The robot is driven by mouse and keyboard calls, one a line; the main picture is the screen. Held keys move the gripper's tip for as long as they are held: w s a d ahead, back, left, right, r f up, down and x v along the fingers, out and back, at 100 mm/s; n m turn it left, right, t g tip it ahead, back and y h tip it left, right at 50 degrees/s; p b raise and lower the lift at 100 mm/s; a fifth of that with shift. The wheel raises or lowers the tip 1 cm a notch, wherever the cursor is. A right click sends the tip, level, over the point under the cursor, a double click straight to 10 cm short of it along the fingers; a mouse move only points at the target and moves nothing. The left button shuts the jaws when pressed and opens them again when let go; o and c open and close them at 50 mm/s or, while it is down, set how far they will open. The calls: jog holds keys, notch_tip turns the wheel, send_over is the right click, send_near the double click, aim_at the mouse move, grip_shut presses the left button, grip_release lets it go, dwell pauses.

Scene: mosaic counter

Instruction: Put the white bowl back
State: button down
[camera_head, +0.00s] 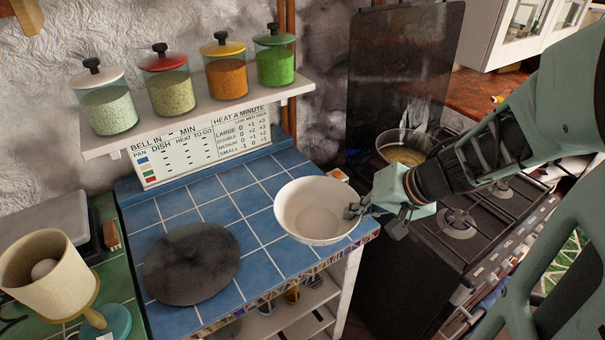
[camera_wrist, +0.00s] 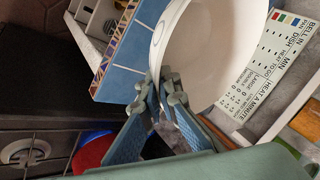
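The white bowl (camera_head: 312,205) is at the right front corner of the blue tiled counter (camera_head: 205,205), open side up. I cannot tell whether it rests on the tiles or is slightly above them. My gripper (camera_head: 375,215) reaches in from the right at the bowl's right rim. In the wrist view the bowl (camera_wrist: 205,50) fills the upper middle, and my fingertips (camera_wrist: 158,90) close on its rim, one finger inside and one outside. The part of the rim between the fingers is hidden.
A dark round lid (camera_head: 190,262) lies left of the bowl. Several spice jars (camera_head: 226,75) stand on the shelf behind, above a lettered sign (camera_head: 205,145). A stove (camera_head: 455,230) with a pan (camera_head: 403,150) is at right. A cream pot (camera_head: 45,272) stands at lower left.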

aim_at(339, 202)
jog(key=w+a+f, duration=0.1)
jog(key=w, duration=0.1)
jog(key=w+a+f+b, duration=0.1)
jog(key=w, duration=0.1)
jog(key=w+a+f+b, duration=0.1)
jog(key=w, duration=0.1)
jog(key=shift+a+f, duration=0.3)
jog(key=b+x, duration=0.1)
jog(key=x, duration=0.2)
jog(key=w+b+x, duration=0.1)
jog(key=b+x, duration=0.1)
jog(key=x, duration=0.1)
jog(key=shift+w, duration=0.25)
jog(key=f, duration=0.1)
jog(key=f+b, duration=0.2)
jog(key=shift+w+a+f, duration=0.15)
jog(key=shift+w+f, duration=0.2)
jog(key=shift+f, duration=0.05)
jog(key=shift+f, duration=0.15)
jog(key=c, duration=2.5)
grip_release()
jog(key=o, duration=0.3)
jog(key=shift+o, duration=0.2)
